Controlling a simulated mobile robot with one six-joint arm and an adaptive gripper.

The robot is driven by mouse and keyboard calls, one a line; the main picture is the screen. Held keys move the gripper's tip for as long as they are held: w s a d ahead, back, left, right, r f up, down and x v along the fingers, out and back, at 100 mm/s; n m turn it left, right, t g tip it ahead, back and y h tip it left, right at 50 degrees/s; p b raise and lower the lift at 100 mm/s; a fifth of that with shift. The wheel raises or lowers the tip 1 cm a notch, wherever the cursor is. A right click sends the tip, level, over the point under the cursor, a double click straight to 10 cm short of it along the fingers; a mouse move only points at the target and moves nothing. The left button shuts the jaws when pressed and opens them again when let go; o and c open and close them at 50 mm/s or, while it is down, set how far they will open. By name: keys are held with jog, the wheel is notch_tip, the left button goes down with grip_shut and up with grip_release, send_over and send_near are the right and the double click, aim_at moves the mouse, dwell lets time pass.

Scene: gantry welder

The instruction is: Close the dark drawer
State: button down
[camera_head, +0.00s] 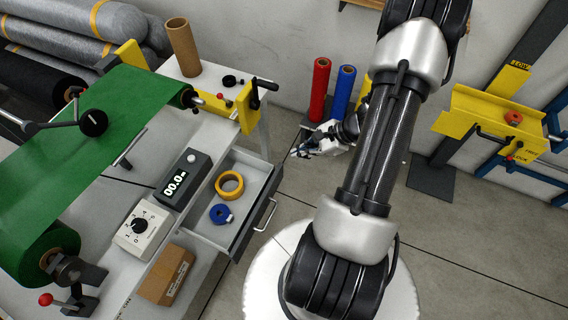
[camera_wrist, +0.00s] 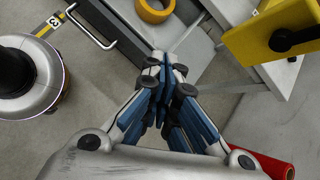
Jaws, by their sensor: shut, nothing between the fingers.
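The dark drawer (camera_head: 255,222) is pulled out from the bench, with a dark front and a pale metal handle (camera_head: 266,214). A yellow tape roll (camera_head: 229,176) and a blue roll (camera_head: 217,214) lie inside it. In the wrist view the drawer front (camera_wrist: 122,44) and handle (camera_wrist: 84,27) show at the upper left, with the yellow roll at the top. My gripper (camera_head: 304,152) is shut and empty, beyond the drawer's far front corner in the head view and apart from the handle. Its blue-padded fingers (camera_wrist: 164,72) meet in the wrist view.
The bench carries a green roll (camera_head: 110,110), a digital display (camera_head: 183,178), a dial box (camera_head: 143,230) and a cardboard box (camera_head: 166,275). Red (camera_head: 319,88) and blue (camera_head: 343,92) rolls stand by the wall. Floor in front of the drawer is clear apart from my base.

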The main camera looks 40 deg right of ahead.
jog(key=s+d+f+m+t+h, duration=0.1)
jog(key=s+d+f+m, duration=0.15)
jog(key=f, duration=0.35)
jog(key=s+d+f+m+t+h, duration=0.1)
jog(key=s+f+m, duration=0.3)
jog(key=f, duration=0.2)
jog(key=b, duration=0.3)
send_near(281, 177)
jog(key=shift+d+f+x, duration=0.15)
jog(key=shift+d+x, duration=0.05)
jog(key=shift+x, duration=1.1)
jog(key=shift+d+f+x, duration=0.1)
jog(key=shift+d+x, duration=0.05)
jog(key=shift+x, duration=1.15)
jog(key=shift+s, duration=0.1)
